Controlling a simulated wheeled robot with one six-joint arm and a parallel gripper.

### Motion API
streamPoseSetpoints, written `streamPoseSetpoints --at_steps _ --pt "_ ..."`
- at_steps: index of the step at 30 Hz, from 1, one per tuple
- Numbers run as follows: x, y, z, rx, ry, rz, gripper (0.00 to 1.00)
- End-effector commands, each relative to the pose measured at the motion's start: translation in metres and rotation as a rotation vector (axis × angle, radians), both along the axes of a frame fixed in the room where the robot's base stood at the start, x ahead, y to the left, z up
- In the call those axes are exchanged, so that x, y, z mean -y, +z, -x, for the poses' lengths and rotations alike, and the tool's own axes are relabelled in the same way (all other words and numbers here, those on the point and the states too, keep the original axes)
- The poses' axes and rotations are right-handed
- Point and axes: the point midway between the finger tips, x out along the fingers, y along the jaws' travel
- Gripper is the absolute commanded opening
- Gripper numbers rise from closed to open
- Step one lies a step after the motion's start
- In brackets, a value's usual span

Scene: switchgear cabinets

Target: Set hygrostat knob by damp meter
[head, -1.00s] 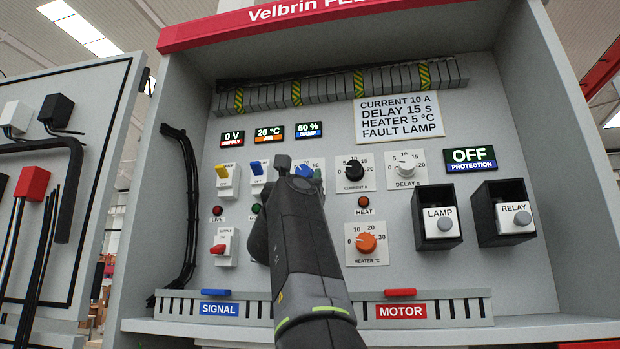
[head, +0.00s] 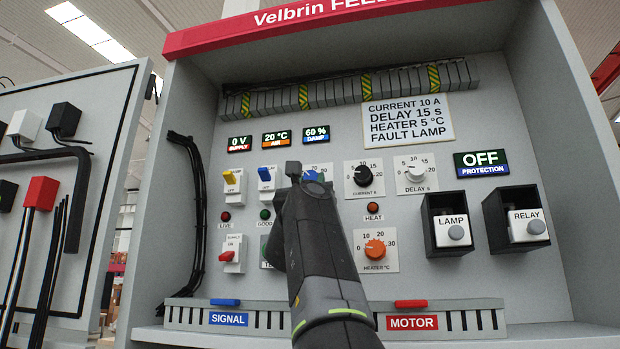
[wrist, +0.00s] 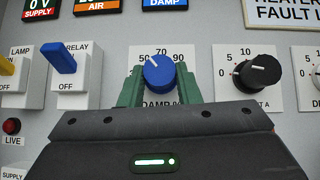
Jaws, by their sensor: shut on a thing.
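The hygrostat knob (wrist: 159,72) is blue and sits on a white plate marked DAMP %. Its white pointer mark leans slightly left of straight up, between about 50 and 70. It also shows in the head view (head: 311,176), partly behind my arm. My gripper (wrist: 160,82) has green fingers on both sides of the knob and is shut on it. In the head view my gripper (head: 302,178) reaches up to the panel. The damp meter (head: 316,134) reads 60 %.
The black current knob (head: 364,175) is close on the right, with the white delay knob (head: 416,172) beyond. The blue relay switch (head: 265,175) is close on the left. The orange heater knob (head: 375,249) is lower right. A settings sign (head: 408,121) hangs above.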

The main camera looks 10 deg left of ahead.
Motion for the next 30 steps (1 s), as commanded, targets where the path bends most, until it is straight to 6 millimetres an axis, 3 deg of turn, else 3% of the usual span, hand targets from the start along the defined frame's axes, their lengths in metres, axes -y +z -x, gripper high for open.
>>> streamPoseSetpoints --at_steps 11,12,15,25,30 --pt "0.001 0.001 0.001 0.001 0.001 0.021 0.07" --pt "0.000 0.001 0.001 0.001 0.001 0.021 0.38" --pt "0.000 0.001 0.001 0.001 0.001 0.021 0.52" --pt "0.000 -0.003 0.003 0.000 0.001 0.021 0.52" --pt "0.001 -0.019 0.016 0.000 0.003 0.020 0.52"
